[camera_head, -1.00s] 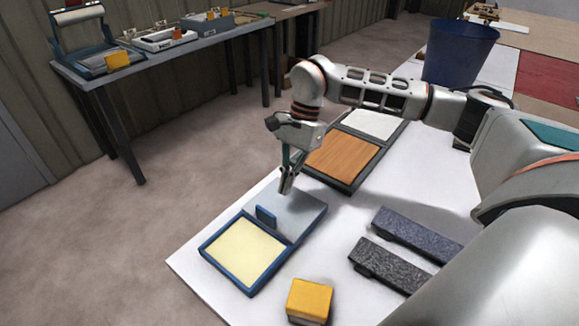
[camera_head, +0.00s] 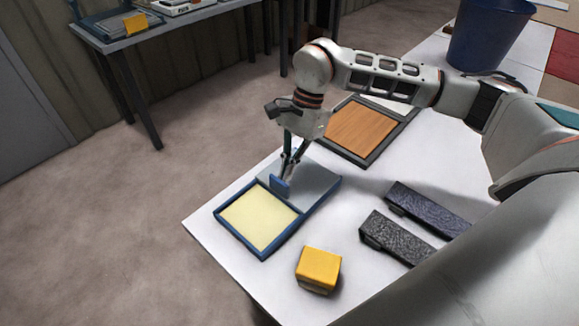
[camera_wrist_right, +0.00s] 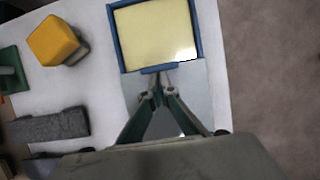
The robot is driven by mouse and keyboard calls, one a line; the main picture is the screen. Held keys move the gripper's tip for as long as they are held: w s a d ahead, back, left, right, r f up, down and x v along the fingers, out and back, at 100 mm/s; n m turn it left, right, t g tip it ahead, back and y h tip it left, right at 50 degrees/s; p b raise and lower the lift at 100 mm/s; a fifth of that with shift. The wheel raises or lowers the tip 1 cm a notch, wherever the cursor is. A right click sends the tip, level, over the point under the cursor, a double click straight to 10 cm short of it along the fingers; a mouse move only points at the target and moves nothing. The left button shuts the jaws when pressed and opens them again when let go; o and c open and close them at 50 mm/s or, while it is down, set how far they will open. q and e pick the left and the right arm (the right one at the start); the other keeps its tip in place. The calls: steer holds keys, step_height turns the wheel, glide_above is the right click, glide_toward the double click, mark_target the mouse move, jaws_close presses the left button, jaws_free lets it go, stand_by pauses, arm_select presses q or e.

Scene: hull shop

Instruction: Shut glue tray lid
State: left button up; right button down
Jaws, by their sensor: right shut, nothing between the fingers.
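The glue tray is a blue-rimmed tray (camera_head: 236,230) with pale yellow glue inside, at the near left part of the white table; it also shows at the top of the right wrist view (camera_wrist_right: 199,25). Its grey sliding lid (camera_head: 318,177) covers the far part and leaves the yellow part open. A blue upright tab (camera_head: 279,187) stands on the lid's near edge; it shows in the wrist view too (camera_wrist_right: 160,68). My right gripper (camera_head: 287,174) is shut and empty, its tips right behind the tab, close to or touching it. My left gripper is not in view.
A yellow block (camera_head: 319,268) stands right of the tray. Two dark textured bars (camera_head: 398,240) lie farther right. A framed wooden panel (camera_head: 361,127) lies behind. A blue bin (camera_head: 489,35) stands at the back right. A side table (camera_head: 150,40) stands beyond the floor.

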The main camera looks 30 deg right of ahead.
steer(key=s+a, duration=0.1)
steer(key=a, duration=0.3)
steer(key=s+a+p, duration=0.1)
steer(key=s+a, duration=0.1)
steer(key=a, duration=0.2)
steer(key=s+a, duration=0.1)
steer(key=a, duration=0.4)
steer(key=shift+s, duration=0.3)
steer(key=shift+s+a, duration=0.25)
steer(key=shift+a, duration=0.35)
steer(key=shift+s, duration=0.1)
